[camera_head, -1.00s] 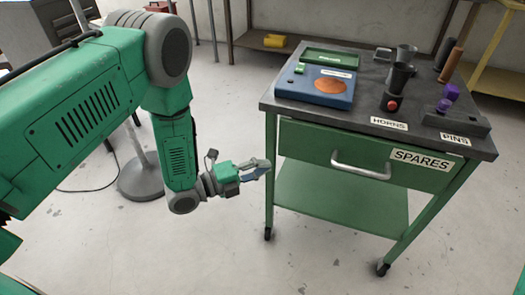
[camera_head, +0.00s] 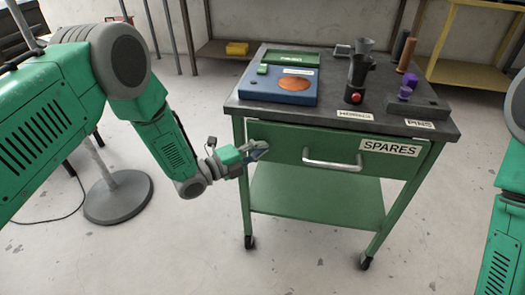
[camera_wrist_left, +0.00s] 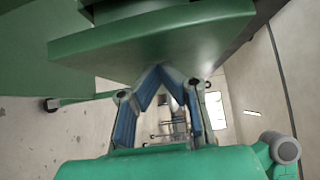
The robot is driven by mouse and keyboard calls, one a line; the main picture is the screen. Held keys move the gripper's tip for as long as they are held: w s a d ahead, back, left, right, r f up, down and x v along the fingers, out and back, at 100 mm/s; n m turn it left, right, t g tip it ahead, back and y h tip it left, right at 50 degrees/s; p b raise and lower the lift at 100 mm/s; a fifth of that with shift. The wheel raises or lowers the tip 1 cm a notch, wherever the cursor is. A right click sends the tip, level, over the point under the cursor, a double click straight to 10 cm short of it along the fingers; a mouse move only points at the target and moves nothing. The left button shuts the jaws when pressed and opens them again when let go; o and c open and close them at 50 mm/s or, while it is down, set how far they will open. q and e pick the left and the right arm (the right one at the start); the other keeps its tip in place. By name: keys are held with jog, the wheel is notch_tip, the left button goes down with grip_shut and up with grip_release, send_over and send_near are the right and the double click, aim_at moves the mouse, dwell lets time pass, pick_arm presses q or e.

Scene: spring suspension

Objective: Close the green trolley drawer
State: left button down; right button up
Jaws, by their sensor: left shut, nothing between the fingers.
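The green trolley drawer (camera_head: 285,143) has a SPARES label and a pale bar handle (camera_head: 332,164). Its front stands a little proud of the frame under the dark top, with a narrow gap at its upper edge. My left gripper (camera_head: 262,150) is shut and empty in front of the drawer's left end, left of the handle. In the left wrist view, the gripper's blue-padded fingers (camera_wrist_left: 160,70) come together at the tips, close to a green panel (camera_wrist_left: 150,42) that looks like the drawer front. I cannot tell whether they touch. My right gripper is out of view.
A green shelf (camera_head: 315,195) sits below the drawer. A round grey stand base (camera_head: 118,200) is at left. Floor in front is clear.

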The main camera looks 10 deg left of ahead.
aim_at(264, 137)
pick_arm(q)
jog(key=w+b, duration=0.1)
jog(key=w, duration=0.2)
jog(key=w+b, duration=0.1)
jog(key=shift+w+a+f+b, duration=0.15)
jog(key=shift+a+f+b, duration=0.05)
jog(key=shift+a+b, duration=0.1)
jog(key=shift+w+d+r, duration=0.1)
jog(key=shift+d+r, duration=0.15)
jog(key=shift+r, duration=0.1)
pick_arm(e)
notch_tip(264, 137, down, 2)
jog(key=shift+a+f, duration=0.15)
pick_arm(q)
jog(key=shift+w+a, duration=0.15)
jog(key=shift+a, duration=0.05)
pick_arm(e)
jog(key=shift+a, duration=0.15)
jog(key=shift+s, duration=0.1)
